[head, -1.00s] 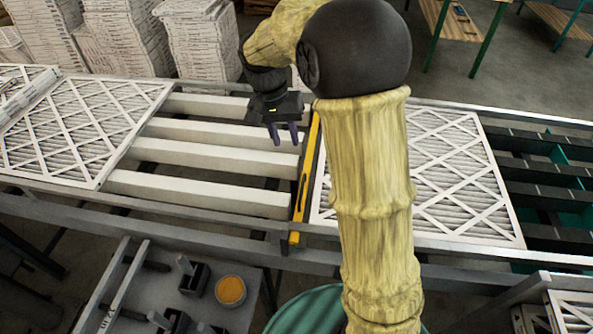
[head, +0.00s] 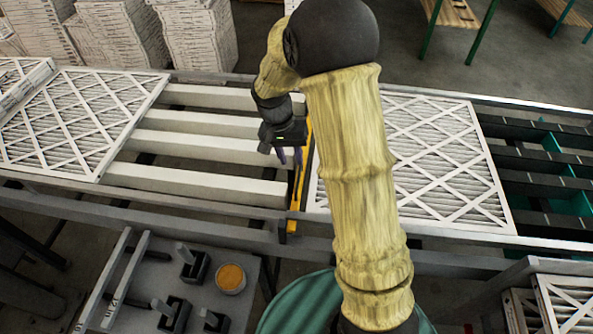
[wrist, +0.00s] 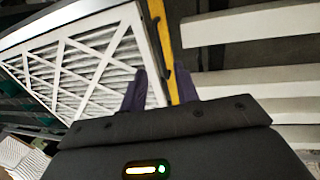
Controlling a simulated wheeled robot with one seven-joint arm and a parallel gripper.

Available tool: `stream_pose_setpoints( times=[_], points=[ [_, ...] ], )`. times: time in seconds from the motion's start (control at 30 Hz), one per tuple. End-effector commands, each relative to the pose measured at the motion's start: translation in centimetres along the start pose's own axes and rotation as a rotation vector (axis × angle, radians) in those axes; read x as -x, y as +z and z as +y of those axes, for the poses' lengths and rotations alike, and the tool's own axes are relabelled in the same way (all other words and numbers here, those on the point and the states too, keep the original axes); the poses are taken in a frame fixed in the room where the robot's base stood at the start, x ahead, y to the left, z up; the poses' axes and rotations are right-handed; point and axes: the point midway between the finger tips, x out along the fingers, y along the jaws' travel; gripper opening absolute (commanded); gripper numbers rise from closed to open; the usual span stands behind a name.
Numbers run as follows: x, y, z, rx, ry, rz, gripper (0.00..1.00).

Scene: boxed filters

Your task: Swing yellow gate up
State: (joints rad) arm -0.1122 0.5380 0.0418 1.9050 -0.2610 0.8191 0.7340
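The yellow gate (head: 295,198) is a narrow bar lying across the conveyor line, between the white rollers and a pleated filter on the right. Part of it is hidden behind my arm and gripper in the head view. My gripper (head: 290,157) points down at the gate's middle stretch. In the wrist view the gate (wrist: 160,32) runs down between the two dark purple fingers of my gripper (wrist: 161,88), which stand apart. The fingers look open, one on each side of the bar. I cannot tell whether they touch it or how far above it they are.
A white-framed pleated filter (head: 440,165) lies right of the gate, partly behind my arm. Another filter (head: 75,120) lies at the left end of the white rollers (head: 200,148). A grey bench with an orange-topped round tin (head: 231,278) stands in front. Metal rails edge the line.

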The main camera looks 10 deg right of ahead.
Motion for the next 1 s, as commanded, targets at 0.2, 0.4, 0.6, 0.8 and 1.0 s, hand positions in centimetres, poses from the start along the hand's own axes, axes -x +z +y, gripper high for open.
stream_pose_setpoints(
  times=[0.2,0.4,0.6,0.8,1.0],
  points=[
    [-3.8,0.1,0.1,0.000,0.003,-0.005,0.31],
    [-6.6,0.1,0.1,0.000,0.002,-0.003,0.31],
    [-7.6,0.0,0.1,0.000,0.000,0.000,0.31],
    [-7.6,0.0,0.1,0.000,0.000,0.000,0.31],
    [-7.6,0.0,0.1,0.000,0.000,0.000,0.00]
  ],
)
